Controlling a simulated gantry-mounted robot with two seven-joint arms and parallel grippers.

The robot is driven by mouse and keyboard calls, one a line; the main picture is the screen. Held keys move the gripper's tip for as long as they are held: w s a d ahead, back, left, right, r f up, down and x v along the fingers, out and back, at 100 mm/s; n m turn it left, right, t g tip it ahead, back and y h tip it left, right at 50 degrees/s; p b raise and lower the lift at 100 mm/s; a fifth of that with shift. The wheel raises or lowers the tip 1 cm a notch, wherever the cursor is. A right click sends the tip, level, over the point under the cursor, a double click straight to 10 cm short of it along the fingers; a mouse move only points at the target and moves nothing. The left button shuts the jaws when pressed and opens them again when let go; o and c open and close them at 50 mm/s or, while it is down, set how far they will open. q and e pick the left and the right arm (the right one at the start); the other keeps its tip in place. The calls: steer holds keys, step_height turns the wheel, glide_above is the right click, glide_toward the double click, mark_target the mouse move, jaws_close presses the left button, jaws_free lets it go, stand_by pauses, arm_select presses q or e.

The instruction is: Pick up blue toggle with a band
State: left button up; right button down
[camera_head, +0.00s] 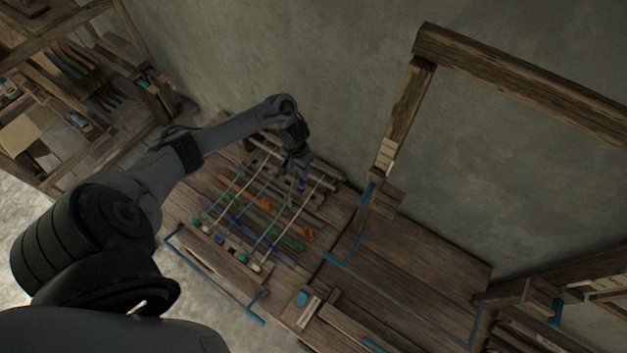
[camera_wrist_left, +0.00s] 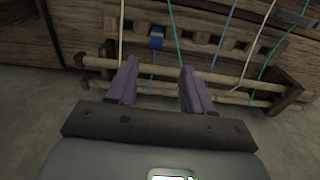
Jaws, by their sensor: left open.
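The blue toggle (camera_wrist_left: 157,38) is a small blue block on the wooden loom, in the left wrist view just beyond and between my left fingertips. A thin blue band (camera_wrist_left: 151,80) shows below it, between the fingers. My left gripper (camera_wrist_left: 159,66) is open and its two purple fingers are apart, with nothing held. In the head view my left gripper (camera_head: 297,176) hangs over the far end of the loom's strung part, and a small blue spot, perhaps the toggle (camera_head: 301,186), shows beside its tips. My right gripper is not in view.
Green, white and blue cords run across the loom bed. Pale horizontal rods (camera_wrist_left: 232,96) lie near the fingers. A tall wooden frame (camera_head: 410,95) rises at right, with bare planks (camera_head: 420,250) below. A wooden rack (camera_head: 120,100) stands at left.

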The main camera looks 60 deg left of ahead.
arm_select(q)
steer(key=b, duration=0.1)
glide_above(301, 182)
steer(key=f, duration=0.4)
steer(key=shift+s+a+f, duration=0.15)
steer(key=shift+s+f, duration=0.1)
steer(key=shift+f, duration=0.6)
steer(key=f, duration=0.1)
steer(key=f+b, duration=0.1)
steer(key=f, duration=0.2)
steer(key=shift+w+d, duration=0.25)
steer(key=shift+d, duration=0.05)
steer(key=shift+f, duration=0.45)
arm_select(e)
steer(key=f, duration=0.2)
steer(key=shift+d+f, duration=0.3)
arm_select(q)
steer(key=shift+c, duration=0.3)
jaws_close()
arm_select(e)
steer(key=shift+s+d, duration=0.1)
